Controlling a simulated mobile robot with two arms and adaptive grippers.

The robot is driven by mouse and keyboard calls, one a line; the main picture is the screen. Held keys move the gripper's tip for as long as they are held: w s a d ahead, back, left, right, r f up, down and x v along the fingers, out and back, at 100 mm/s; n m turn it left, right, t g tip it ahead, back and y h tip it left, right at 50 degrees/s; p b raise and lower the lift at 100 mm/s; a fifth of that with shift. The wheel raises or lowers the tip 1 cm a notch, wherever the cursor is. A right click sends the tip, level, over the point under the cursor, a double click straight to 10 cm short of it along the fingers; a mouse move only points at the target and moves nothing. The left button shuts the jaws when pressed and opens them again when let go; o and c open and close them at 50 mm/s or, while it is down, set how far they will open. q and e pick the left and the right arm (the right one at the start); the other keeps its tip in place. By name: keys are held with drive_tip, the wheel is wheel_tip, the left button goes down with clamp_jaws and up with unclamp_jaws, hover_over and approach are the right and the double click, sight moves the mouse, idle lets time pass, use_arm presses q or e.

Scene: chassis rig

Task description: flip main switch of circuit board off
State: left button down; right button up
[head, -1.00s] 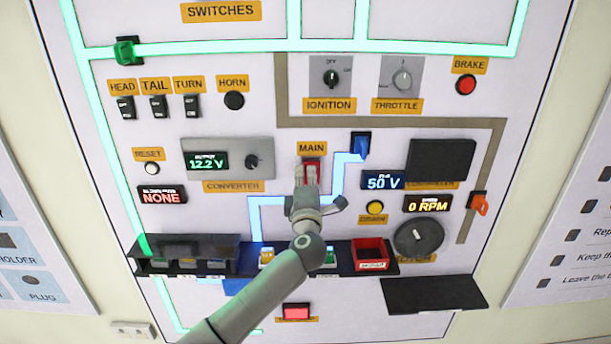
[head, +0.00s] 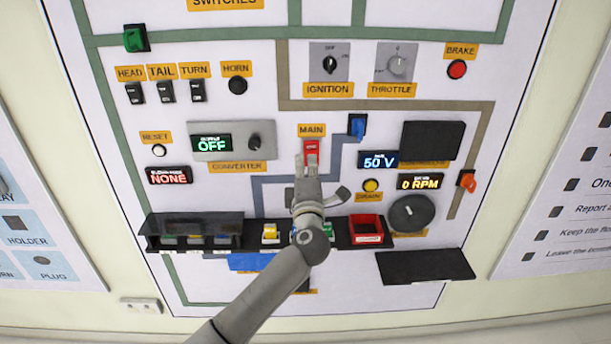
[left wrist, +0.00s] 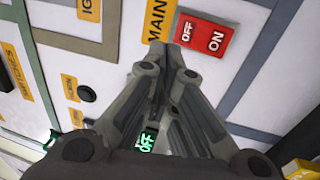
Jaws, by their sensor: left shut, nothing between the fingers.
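The main switch (head: 311,147) is a red rocker under the yellow MAIN label (head: 312,130) on the white board. In the left wrist view the main switch (left wrist: 205,34) shows OFF and ON lettering. My left gripper (head: 307,160) is shut and empty, its fingertips just below the switch in the head view. In the left wrist view the fingertips (left wrist: 166,55) lie beside the OFF end; I cannot tell whether they touch it. The converter display (head: 211,142) reads OFF. The lines on the board are unlit. My right gripper is not in view.
A blue lever (head: 357,126) and a 50 V display (head: 378,161) are right of the switch. A dark shelf (head: 343,232) with a red bin (head: 367,229) juts out below. A black panel (head: 425,267) sticks out at lower right.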

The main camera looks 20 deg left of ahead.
use_arm(q)
drive_tip(key=s+d, duration=0.1)
drive_tip(key=s, duration=0.2)
drive_tip(key=s+d, duration=0.1)
drive_tip(key=s, duration=0.1)
drive_tip(key=shift+s+d+r, duration=0.1)
drive_tip(key=shift+d+r, duration=0.25)
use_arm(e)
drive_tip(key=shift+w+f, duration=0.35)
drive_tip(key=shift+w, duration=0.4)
use_arm(q)
drive_tip(key=shift+f, duration=0.1)
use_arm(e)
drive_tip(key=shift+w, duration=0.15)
